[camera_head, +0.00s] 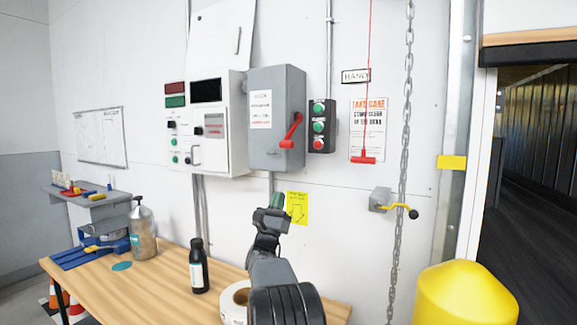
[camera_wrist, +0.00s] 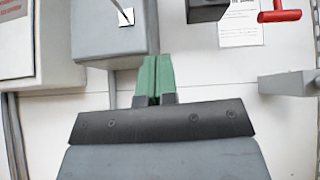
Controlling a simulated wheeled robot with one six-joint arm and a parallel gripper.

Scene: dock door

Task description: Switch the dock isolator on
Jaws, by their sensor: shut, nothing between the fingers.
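The dock isolator is most likely the grey wall box (camera_head: 262,140) with a red handle (camera_head: 293,130) on its right front. The handle slants down and slightly left, its knob at the lower end. My gripper (camera_head: 277,201) is below the box, in front of the wall, apart from the handle. In the wrist view my green fingertips (camera_wrist: 157,62) are together and hold nothing. The lower part of the grey box (camera_wrist: 112,38) shows just above and left of them. The red handle cannot be made out in the wrist view.
Right of the isolator are a black push-button station (camera_head: 319,126), a red pull handle on a cord (camera_head: 363,160) and a hanging chain (camera_head: 404,150). A white control cabinet (camera_head: 233,140) is left. Below are a wooden bench (camera_head: 160,290), a dark bottle (camera_head: 198,268) and a yellow bollard (camera_head: 465,295).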

